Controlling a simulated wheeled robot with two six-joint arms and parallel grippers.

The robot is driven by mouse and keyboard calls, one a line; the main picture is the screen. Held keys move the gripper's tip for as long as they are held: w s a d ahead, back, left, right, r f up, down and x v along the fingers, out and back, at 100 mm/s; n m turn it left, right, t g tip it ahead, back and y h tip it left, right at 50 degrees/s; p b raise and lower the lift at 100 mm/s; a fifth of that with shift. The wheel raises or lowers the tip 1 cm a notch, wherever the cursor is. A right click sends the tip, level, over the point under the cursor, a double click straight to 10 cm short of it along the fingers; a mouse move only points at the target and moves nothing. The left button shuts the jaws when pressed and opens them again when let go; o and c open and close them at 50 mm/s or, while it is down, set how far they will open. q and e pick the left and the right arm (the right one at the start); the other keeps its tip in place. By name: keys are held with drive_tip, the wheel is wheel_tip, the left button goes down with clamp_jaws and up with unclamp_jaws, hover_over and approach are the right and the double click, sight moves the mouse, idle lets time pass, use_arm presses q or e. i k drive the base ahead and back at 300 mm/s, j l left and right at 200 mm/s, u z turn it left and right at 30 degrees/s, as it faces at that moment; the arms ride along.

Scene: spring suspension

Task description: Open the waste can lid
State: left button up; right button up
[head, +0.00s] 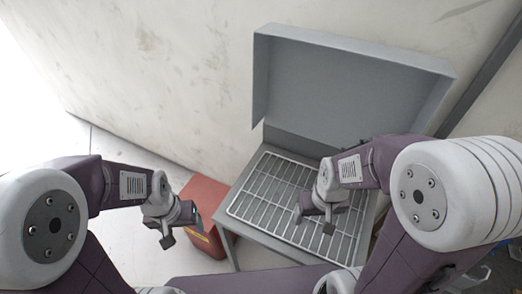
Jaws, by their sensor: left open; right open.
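A red box-shaped can (206,196) with a flat red top stands on the floor against the wall, left of the grey bench; its top looks closed. It is the only can-like thing in view, and its front is partly hidden by my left gripper. My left gripper (181,234) is open and empty, in front of the can's left side in the picture; I cannot tell whether it touches. My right gripper (315,224) is open and empty over the bench's wire rack.
A grey metal bench (262,248) with a wire rack (268,190) and an upright grey back panel (345,95) stands right of the can. A pale wall (170,70) runs behind. The floor (120,235) left of the can looks clear.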

sight(208, 194)
drive_tip(key=i+j+u, duration=0.2)
drive_tip(key=j, duration=0.2)
drive_tip(key=i+j+u, duration=0.1)
drive_tip(key=j+u, duration=0.15)
drive_tip(key=j, duration=0.2)
drive_tip(key=i+j+u, duration=0.2)
drive_tip(key=j, duration=0.15)
